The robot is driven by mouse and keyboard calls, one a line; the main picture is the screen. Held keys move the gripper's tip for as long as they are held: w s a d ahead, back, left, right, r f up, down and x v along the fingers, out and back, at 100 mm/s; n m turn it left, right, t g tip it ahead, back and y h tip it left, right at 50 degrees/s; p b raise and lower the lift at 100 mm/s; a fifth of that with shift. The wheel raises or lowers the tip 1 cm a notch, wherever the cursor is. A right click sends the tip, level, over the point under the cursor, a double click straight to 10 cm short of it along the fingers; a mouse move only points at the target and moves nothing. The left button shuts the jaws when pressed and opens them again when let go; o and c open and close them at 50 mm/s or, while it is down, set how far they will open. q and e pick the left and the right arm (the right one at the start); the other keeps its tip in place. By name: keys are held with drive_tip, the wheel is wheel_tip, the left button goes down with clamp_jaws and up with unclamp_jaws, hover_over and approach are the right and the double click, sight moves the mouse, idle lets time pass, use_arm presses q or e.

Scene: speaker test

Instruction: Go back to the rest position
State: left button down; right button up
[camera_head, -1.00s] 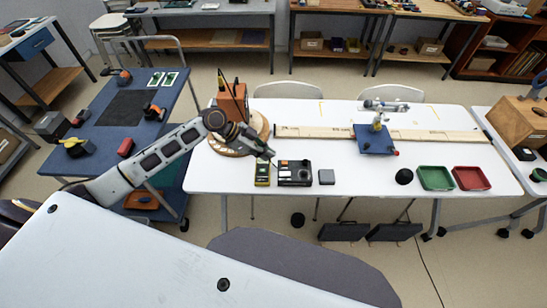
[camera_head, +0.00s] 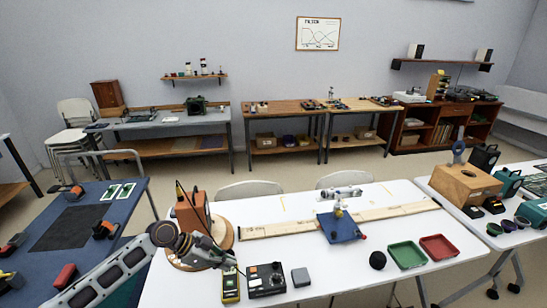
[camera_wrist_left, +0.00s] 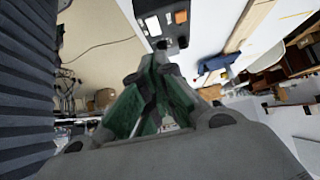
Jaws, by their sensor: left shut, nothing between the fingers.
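My left gripper (camera_head: 232,264) is at the front left of the white table (camera_head: 340,271), above a yellow handheld meter (camera_head: 230,287) and left of a black control box (camera_head: 266,279). Its arm comes in from the lower left, past the blue table. In the left wrist view the gripper (camera_wrist_left: 158,60) shows its green-lined fingers shut, with nothing held. The black box (camera_wrist_left: 166,22) appears beyond the fingertips there. My right gripper is in neither view.
An orange speaker box (camera_head: 193,211) on a round wooden base stands beside my left gripper. A long wooden rail (camera_head: 275,229) carries a blue stand (camera_head: 341,228). A grey block (camera_head: 301,277), green tray (camera_head: 406,254) and red tray (camera_head: 438,247) lie along the front. Blue table (camera_head: 50,267) at left.

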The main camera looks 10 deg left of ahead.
use_arm(q)
drive_tip(key=s+d+f+n+t+y, duration=0.1)
drive_tip(key=s+d+f+n+y, duration=0.15)
drive_tip(key=s, duration=0.35)
drive_tip(key=s+d+f+n+y, duration=0.2)
drive_tip(key=s+d+f+n, duration=0.15)
drive_tip(key=s, duration=0.35)
drive_tip(key=s+a+r+n+y, duration=0.1)
drive_tip(key=s+a+n+y, duration=0.3)
drive_tip(key=s+a+n, duration=0.35)
wheel_tip(320, 180, down, 32)
drive_tip(key=s+g, duration=0.1)
drive_tip(key=s+a+f, duration=0.2)
drive_tip(key=s+f, duration=0.8)
drive_tip(key=s, duration=0.1)
drive_tip(key=s+a+f+m+g, duration=0.1)
drive_tip(key=s+a+f, duration=0.1)
drive_tip(key=s+f, duration=0.8)
drive_tip(key=shift+s+f, duration=0.2)
drive_tip(key=shift+s, duration=0.75)
drive_tip(key=shift+w+a, duration=0.1)
